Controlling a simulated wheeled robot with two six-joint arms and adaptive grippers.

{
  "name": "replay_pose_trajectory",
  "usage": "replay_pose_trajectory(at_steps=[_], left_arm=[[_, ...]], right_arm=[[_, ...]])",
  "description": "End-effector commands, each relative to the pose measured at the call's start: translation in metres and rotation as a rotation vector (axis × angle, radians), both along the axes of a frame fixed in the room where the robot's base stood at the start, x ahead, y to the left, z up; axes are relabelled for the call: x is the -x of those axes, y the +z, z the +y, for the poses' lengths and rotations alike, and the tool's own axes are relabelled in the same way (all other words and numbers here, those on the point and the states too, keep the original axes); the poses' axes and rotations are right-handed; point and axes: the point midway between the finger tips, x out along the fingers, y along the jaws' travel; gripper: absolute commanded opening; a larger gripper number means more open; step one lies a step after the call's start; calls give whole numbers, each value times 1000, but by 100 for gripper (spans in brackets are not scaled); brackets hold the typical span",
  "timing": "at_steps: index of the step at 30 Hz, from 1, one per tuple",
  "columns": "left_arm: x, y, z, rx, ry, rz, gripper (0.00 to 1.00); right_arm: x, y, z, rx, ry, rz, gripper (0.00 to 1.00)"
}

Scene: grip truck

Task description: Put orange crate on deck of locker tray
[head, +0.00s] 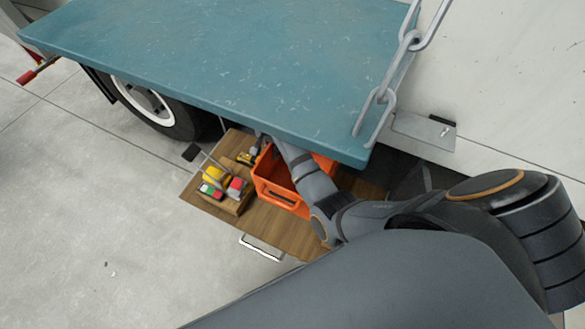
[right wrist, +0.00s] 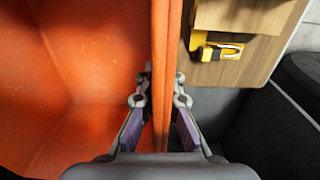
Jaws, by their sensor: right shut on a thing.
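The orange crate (head: 272,187) appears over the wooden deck of the locker tray (head: 270,229), under the edge of the teal platform. Its far right part is hidden by my right arm and the platform. I cannot tell whether its base touches the deck. In the right wrist view, my right gripper (right wrist: 162,88) is shut on the crate's wall (right wrist: 95,70), one finger on each side of it. In the head view the right fingertips are hidden behind the arm and platform. My left gripper is not in view.
A wooden box (head: 232,206) with colourful items sits at the tray's left, beside the crate. A yellow tool (head: 247,158) lies behind it. The teal platform (head: 220,55) overhangs the tray, with a chain (head: 388,85) at its right. A truck wheel (head: 150,105) stands left.

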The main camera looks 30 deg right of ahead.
Motion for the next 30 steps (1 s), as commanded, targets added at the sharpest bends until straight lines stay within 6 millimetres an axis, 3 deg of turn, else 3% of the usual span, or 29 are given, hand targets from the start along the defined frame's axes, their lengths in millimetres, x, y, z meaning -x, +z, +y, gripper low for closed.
replay_pose_trajectory(at_steps=[3, 8, 17, 23, 30], left_arm=[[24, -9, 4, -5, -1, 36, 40], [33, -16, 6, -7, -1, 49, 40], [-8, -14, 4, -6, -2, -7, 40], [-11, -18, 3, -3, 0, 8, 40], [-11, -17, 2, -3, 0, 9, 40]], right_arm=[[1, -24, -1, 2, 0, 4, 0], [0, -53, 0, 0, 0, 2, 0], [1, -68, 0, 0, 0, 2, 0], [0, -97, -1, 0, 0, 2, 0], [0, -97, -1, 1, 0, -1, 0]])
